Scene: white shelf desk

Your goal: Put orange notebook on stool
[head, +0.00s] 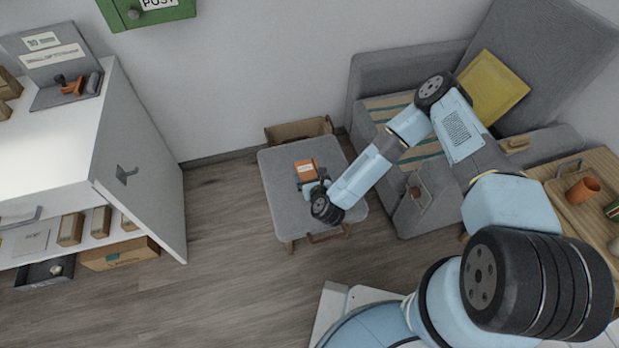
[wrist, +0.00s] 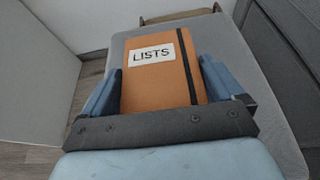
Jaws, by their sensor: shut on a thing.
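The orange notebook (head: 305,170) has a white label and a dark elastic band. In the wrist view the notebook (wrist: 163,80) shows its label reading LISTS, and it sits between the two blue fingers of my gripper (wrist: 158,88). My gripper (head: 312,185) is shut on the notebook's sides. The grey-topped stool (head: 280,185) stands against the wall in the head view, and its top (wrist: 245,50) fills the ground behind the notebook in the wrist view. The notebook is over the stool top; I cannot tell whether it touches it.
A grey armchair (head: 420,215) with a yellow cushion (head: 490,88) stands right of the stool. A white desk (head: 140,165) stands at the left. A wooden side table (head: 560,205) with an orange cup (head: 583,190) is at the far right.

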